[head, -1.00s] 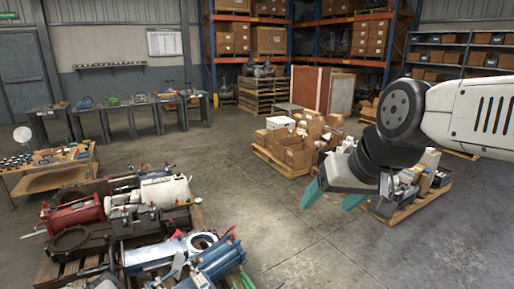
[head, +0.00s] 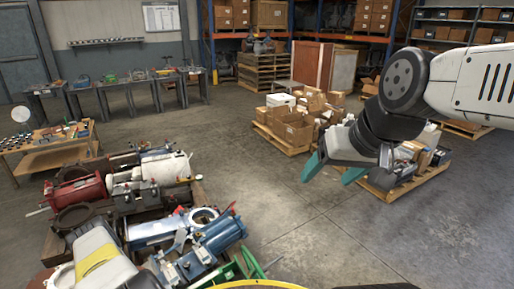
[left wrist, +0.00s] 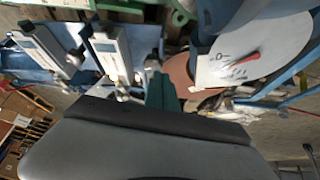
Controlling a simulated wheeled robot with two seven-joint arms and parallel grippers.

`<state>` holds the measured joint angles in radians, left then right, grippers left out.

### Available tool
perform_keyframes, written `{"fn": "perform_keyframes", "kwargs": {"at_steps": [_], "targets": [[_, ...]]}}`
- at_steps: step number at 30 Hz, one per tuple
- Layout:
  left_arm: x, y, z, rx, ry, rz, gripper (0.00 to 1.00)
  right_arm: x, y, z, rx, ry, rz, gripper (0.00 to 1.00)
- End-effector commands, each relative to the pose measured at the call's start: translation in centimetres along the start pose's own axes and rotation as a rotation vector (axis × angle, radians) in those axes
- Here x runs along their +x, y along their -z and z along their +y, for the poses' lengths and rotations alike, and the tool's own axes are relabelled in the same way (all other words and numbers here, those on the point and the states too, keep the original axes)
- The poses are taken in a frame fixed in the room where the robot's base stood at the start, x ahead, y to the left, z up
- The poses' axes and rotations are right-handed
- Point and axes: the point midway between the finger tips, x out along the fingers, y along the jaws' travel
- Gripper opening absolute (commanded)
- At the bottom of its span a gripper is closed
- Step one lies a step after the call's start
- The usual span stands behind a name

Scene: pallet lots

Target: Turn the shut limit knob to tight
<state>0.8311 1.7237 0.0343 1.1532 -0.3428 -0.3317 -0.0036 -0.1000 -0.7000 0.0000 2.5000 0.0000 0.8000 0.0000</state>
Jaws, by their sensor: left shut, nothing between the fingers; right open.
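In the left wrist view, a pale dial plate (left wrist: 228,72) with dark scale marks and a red pointer (left wrist: 244,60) is at the upper right, below a large grey rounded part (left wrist: 262,22). I cannot read its words or tell for sure that it is the shut limit knob. My left gripper (left wrist: 162,92) shows as teal fingers, shut and empty, left of the dial and apart from it in the picture. In the head view I cannot make out the dial or the left fingers. My right gripper (head: 335,173) is open and empty over the floor.
Pallets of machine parts fill the lower left, with a red machine (head: 80,190) and a blue cylinder unit (head: 215,240). A wooden table (head: 45,150) stands at the left. Boxes on a pallet (head: 295,125) stand behind my right gripper. The middle floor is clear.

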Motion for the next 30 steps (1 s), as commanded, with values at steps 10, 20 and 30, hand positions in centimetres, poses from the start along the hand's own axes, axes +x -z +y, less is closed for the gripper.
{"fn": "perform_keyframes", "kwargs": {"at_steps": [10, 20, 30], "targets": [[-0.3, 0.5, 1.2, 0.003, -0.002, 0.002, 0.00, 0.0, 0.0, 0.0, 0.000, 0.000, 0.000, 0.71], [0.7, -0.1, 2.5, -0.001, 0.000, -0.001, 0.00, 0.0, 0.0, 0.0, 0.000, 0.000, 0.000, 0.71], [4.3, -2.0, 2.5, -0.001, 0.001, 0.000, 0.00, 0.0, 0.0, 0.0, 0.000, 0.000, 0.000, 0.71]]}}
